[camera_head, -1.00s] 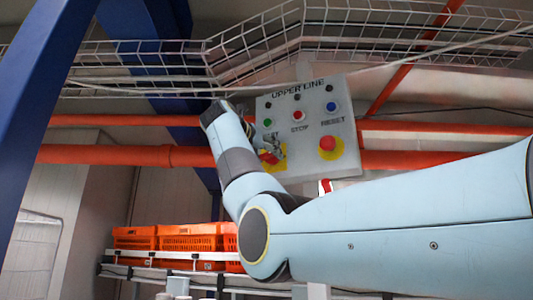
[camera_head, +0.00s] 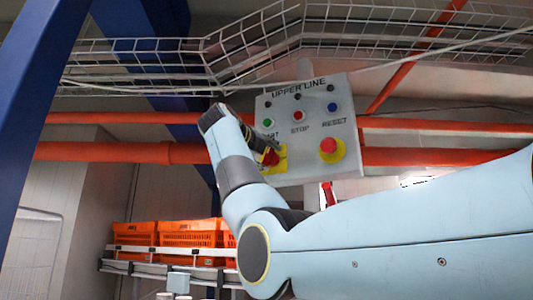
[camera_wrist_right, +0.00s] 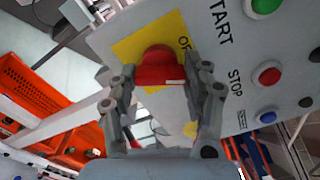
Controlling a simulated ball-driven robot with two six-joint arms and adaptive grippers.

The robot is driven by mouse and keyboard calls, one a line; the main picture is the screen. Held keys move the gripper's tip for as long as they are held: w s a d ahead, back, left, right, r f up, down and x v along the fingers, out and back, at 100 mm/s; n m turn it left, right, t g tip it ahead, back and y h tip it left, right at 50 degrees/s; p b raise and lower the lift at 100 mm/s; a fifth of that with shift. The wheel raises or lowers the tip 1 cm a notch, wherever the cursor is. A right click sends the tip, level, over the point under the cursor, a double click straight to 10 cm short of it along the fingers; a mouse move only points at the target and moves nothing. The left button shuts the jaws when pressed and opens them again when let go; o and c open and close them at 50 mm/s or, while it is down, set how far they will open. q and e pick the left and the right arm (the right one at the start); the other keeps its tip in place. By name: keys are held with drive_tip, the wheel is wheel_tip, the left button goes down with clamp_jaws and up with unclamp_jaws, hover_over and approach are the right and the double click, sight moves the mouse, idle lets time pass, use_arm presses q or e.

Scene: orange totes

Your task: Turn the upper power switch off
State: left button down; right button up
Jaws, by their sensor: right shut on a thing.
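A grey control panel (camera_head: 350,105) labelled "UPPER LINE" hangs in the upper middle of the head view. The red power switch knob (camera_head: 270,157) sits on a yellow plate at its lower left, and it also shows in the right wrist view (camera_wrist_right: 158,64). My right gripper (camera_wrist_right: 160,76) has its two fingers on opposite sides of this red knob and is shut on it. In the head view the right gripper (camera_head: 265,148) is partly hidden by my own wrist. My left gripper is not in view.
A red mushroom button (camera_head: 328,146) on yellow is at the panel's right. Green (camera_head: 268,122), red (camera_head: 298,115) and blue (camera_head: 331,107) buttons sit above. A wire cable tray (camera_head: 250,40) runs above, orange pipes (camera_head: 110,152) pass behind, and orange totes (camera_head: 188,232) stand lower left.

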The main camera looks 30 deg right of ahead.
drive_tip(key=n, duration=0.3)
drive_tip(key=shift+p, duration=0.4)
drive_tip(key=shift+n, duration=1.3)
drive_tip(key=o, duration=1.2)
drive_tip(key=shift+w+a, duration=0.1)
drive_tip(key=shift+c, duration=0.2)
drive_tip(key=v, duration=1.2)
drive_tip(key=shift+f, duration=0.15)
